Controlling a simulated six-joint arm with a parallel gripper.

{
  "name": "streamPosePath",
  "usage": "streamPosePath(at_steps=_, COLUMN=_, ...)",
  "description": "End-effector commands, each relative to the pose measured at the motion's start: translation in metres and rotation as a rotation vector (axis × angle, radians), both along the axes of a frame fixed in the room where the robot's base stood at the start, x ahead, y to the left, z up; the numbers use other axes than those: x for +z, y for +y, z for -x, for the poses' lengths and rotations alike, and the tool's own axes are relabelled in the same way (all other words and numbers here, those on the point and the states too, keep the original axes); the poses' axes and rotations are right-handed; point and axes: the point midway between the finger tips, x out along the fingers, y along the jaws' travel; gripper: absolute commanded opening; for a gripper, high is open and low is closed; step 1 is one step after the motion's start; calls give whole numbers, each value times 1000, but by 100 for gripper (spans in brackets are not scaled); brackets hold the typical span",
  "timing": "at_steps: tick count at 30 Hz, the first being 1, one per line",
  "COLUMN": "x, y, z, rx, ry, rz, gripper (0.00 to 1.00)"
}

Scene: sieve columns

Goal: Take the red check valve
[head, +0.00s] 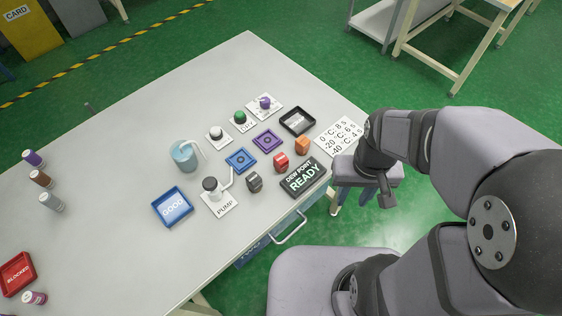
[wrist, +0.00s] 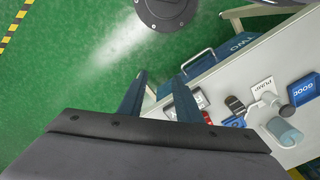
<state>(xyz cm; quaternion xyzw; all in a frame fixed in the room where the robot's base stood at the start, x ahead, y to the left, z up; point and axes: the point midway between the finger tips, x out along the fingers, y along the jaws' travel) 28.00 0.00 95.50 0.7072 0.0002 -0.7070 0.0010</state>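The red check valve (head: 281,161) stands on the grey table in the head view, between a dark grey valve (head: 254,181) and an orange valve (head: 302,146). In the wrist view only a small red bit (wrist: 207,118) shows, partly hidden behind a finger and the gripper body. My gripper (head: 387,194) is off the table's right edge, well apart from the valve.
The DEW POINT READY display (head: 303,178) stands just right of the valves. A blue tile (head: 241,159) and purple tile (head: 266,140) lie behind them.

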Motion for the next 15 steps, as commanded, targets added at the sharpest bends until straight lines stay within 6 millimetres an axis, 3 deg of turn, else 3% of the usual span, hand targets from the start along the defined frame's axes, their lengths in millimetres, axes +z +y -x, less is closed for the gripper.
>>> streamPosePath(at_steps=5, x=0, y=0, z=0, rx=0, ry=0, rz=0, gripper=31)
streamPosePath(at_steps=9, x=0, y=0, z=0, rx=0, ry=0, rz=0, gripper=50)
streamPosePath(at_steps=15, x=0, y=0, z=0, rx=0, ry=0, rz=0, gripper=50)
